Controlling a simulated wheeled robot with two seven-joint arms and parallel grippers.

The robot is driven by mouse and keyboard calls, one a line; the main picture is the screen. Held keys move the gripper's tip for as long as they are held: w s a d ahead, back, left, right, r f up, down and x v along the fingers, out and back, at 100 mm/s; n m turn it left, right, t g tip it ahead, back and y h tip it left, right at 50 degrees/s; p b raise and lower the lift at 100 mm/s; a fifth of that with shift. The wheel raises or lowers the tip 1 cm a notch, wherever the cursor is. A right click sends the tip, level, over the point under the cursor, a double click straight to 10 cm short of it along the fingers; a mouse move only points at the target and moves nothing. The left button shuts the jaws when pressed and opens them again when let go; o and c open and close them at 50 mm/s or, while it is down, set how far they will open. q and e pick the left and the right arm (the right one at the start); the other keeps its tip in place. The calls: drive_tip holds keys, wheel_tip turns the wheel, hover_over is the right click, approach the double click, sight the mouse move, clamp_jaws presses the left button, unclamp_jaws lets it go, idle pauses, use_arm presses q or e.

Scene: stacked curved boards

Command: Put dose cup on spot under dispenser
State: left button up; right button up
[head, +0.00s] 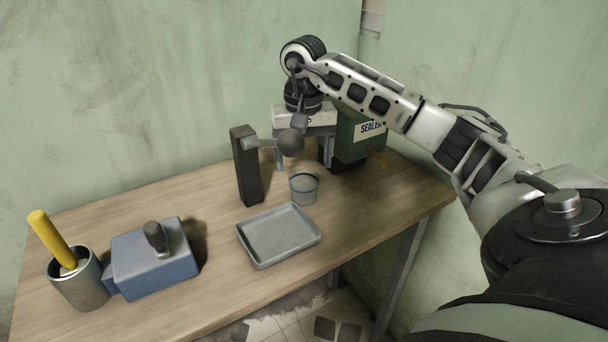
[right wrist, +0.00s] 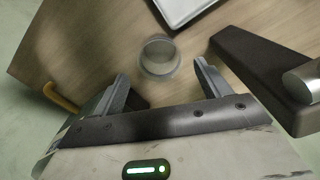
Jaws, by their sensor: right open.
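The dose cup (head: 303,189) is a small clear cup with a bluish rim, upright on the wooden table behind the tray. It also shows in the right wrist view (right wrist: 158,58). My right gripper (head: 303,161) is open above and behind the cup. In the right wrist view my gripper (right wrist: 162,76) has its fingers apart, with the cup just beyond the tips and roughly centred; nothing is held. A dark post (head: 246,168) with a grey side arm stands left of the cup; I cannot tell if it is the dispenser. No marked spot is clear. My left gripper is out of view.
A grey tray (head: 278,236) lies in front of the cup. A green machine labelled SEALER (head: 360,143) stands behind, partly hidden by my arm. A blue block with a dark knob (head: 154,262) and a grey pot (head: 79,283) with a yellow stick are at left.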

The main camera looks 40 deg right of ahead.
drive_tip(key=shift+o, duration=0.5)
wheel_tip(320, 180, up, 10)
drive_tip(key=p, duration=0.3)
drive_tip(key=shift+d+r, duration=0.15)
drive_tip(key=shift+d, duration=0.25)
drive_tip(key=b, duration=0.2)
hover_over(304, 180)
drive_tip(key=s+a, duration=0.1)
drive_tip(key=s, duration=0.1)
wheel_tip(304, 180, down, 10)
drive_tip(key=f, duration=0.1)
drive_tip(key=shift+a+f+p, duration=0.1)
drive_tip(key=shift+f+p, duration=0.1)
drive_tip(key=shift+p, duration=0.1)
drive_tip(key=f, duration=0.3)
drive_tip(key=shift+a+f, duration=0.3)
drive_tip(key=shift+a, duration=0.05)
drive_tip(key=shift+f, duration=0.6)
drive_tip(key=shift+w, duration=0.1)
drive_tip(key=c, duration=0.3)
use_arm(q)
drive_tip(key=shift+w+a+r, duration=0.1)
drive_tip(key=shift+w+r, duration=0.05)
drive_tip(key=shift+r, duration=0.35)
use_arm(e)
drive_tip(key=c, duration=0.8)
